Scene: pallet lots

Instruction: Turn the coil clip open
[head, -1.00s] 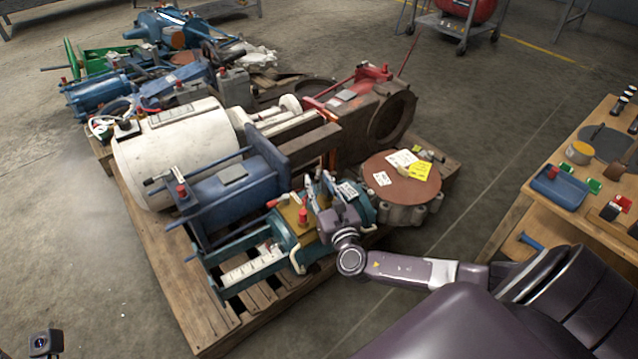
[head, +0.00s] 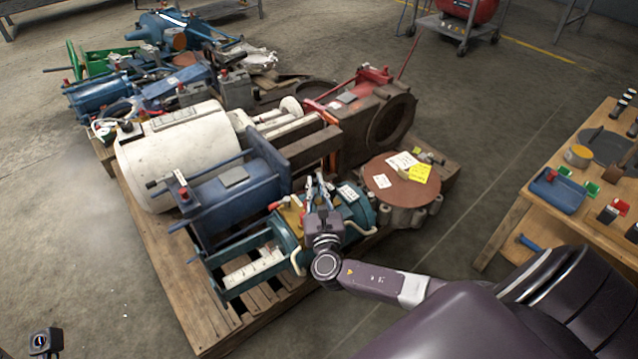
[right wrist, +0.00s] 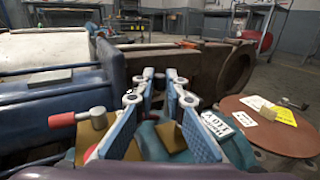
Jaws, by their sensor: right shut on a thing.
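A teal cylindrical unit (head: 357,208) with ochre blocks lies at the front of the pallet. A red-tipped lever (head: 275,206) sits on its left side; the right wrist view shows a red handle with a grey knob (right wrist: 97,118) left of my fingers. An ochre block (right wrist: 170,138) shows between the fingers.
A blue frame unit (head: 232,190) and a white cylinder (head: 170,150) stand close behind. A flange with a rust-brown top (head: 395,185) and paper tags is close on the right. A wooden bench (head: 500,235) stands further right, across clear floor.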

